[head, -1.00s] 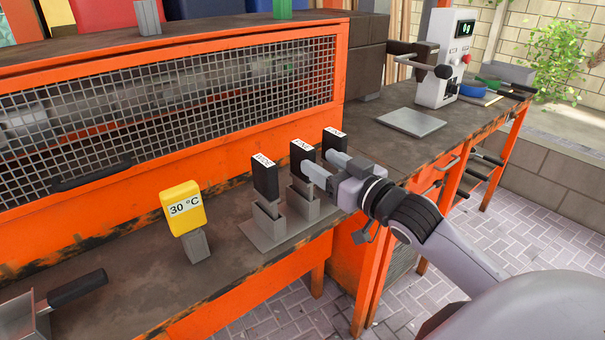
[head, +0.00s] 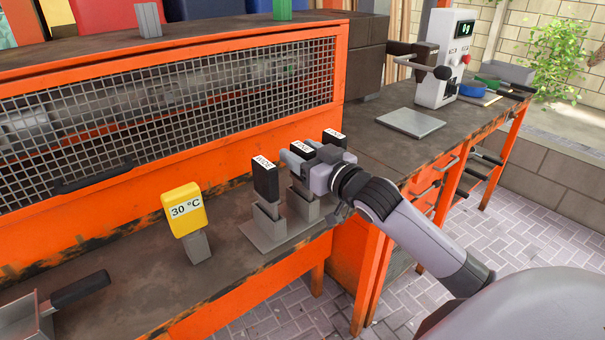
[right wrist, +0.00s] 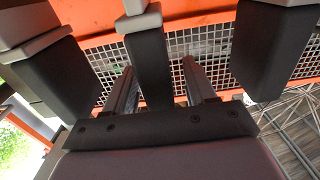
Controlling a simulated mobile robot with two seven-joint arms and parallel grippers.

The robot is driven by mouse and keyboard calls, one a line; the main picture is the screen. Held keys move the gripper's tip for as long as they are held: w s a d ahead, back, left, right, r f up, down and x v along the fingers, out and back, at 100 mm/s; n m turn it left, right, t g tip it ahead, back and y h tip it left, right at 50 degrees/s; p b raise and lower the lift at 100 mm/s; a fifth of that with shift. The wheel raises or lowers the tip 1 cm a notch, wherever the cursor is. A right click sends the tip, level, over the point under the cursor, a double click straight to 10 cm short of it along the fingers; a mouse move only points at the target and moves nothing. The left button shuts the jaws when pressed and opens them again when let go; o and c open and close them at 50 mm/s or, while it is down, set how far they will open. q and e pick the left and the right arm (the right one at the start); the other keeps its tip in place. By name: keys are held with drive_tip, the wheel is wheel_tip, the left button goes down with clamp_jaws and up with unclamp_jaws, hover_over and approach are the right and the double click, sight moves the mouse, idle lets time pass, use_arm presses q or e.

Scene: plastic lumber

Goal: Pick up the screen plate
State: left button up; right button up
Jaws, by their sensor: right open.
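Three black-topped plates with small white labels stand upright in a grey rack (head: 262,238) on the bench; the label text is too small to read surely. The left plate (head: 265,182) is clear of my gripper, and the right plate (head: 334,137) is partly hidden behind it. My right gripper (head: 297,151) is open at the middle plate (head: 301,184). In the right wrist view, its fingers (right wrist: 159,80) lie either side of the middle plate's dark top (right wrist: 150,60), with gaps showing. The left gripper is out of view.
A yellow 30 °C tag (head: 184,209) on a grey stand is left of the rack. An orange mesh-fronted machine (head: 180,110) rises behind. A flat grey plate (head: 411,122) and a white display unit (head: 450,62) are on the right bench. A scoop (head: 60,300) lies front left.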

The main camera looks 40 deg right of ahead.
clamp_jaws()
drive_tip(key=shift+r, duration=0.15)
wheel_tip(320, 180, up, 30)
drive_tip(key=p, duration=0.7)
idle(1.1)
